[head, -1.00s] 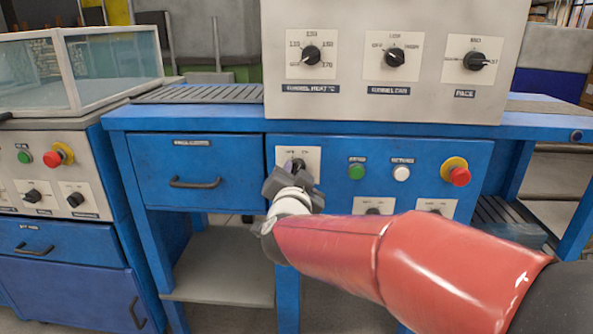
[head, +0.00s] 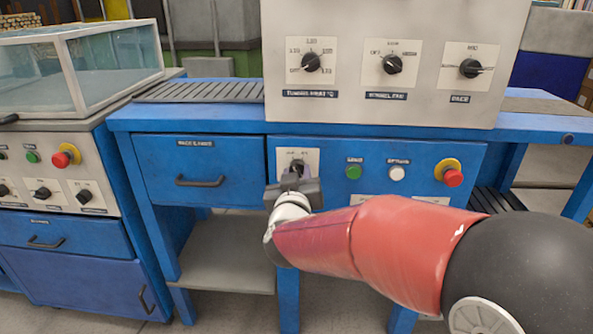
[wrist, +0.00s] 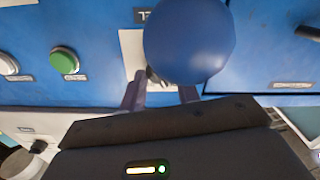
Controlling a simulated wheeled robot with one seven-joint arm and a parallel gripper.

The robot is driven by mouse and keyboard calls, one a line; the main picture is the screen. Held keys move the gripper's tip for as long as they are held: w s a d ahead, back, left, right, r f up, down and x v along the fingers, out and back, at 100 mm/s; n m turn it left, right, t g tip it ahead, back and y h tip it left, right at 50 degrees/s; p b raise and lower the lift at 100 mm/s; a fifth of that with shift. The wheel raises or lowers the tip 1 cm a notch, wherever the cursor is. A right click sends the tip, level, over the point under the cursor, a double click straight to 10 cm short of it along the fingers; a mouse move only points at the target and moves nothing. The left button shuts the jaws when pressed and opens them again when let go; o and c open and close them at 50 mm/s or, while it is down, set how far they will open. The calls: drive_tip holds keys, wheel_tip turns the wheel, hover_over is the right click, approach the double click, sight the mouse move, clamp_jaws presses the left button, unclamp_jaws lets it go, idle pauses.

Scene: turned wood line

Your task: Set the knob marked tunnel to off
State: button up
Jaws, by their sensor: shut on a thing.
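A small dark knob (head: 297,167) sits on a white plate (head: 312,158) at the left end of the blue panel, under the counter. My gripper (head: 296,178) is at this knob, just below its plate's middle, with its body level. In the wrist view the two fingertips (wrist: 160,95) are closed in around the dark knob (wrist: 152,77). The label by the plate is mostly hidden; only a first letter like T shows in the wrist view. A blue round shape (wrist: 190,40) covers much of the plate there. The knob's pointer direction cannot be made out.
A green button (head: 353,172), a white button (head: 397,173) and a red stop button (head: 452,177) lie to the right. My arm partly covers two lower plates. Above is a grey box (head: 390,20) with three knobs. A drawer (head: 200,170) is left.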

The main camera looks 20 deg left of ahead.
drive_tip(key=shift+n, duration=0.5)
drive_tip(key=o, duration=1)
drive_tip(key=v, duration=0.7)
drive_tip(key=shift+s, duration=0.4)
drive_tip(key=shift+d, duration=0.1)
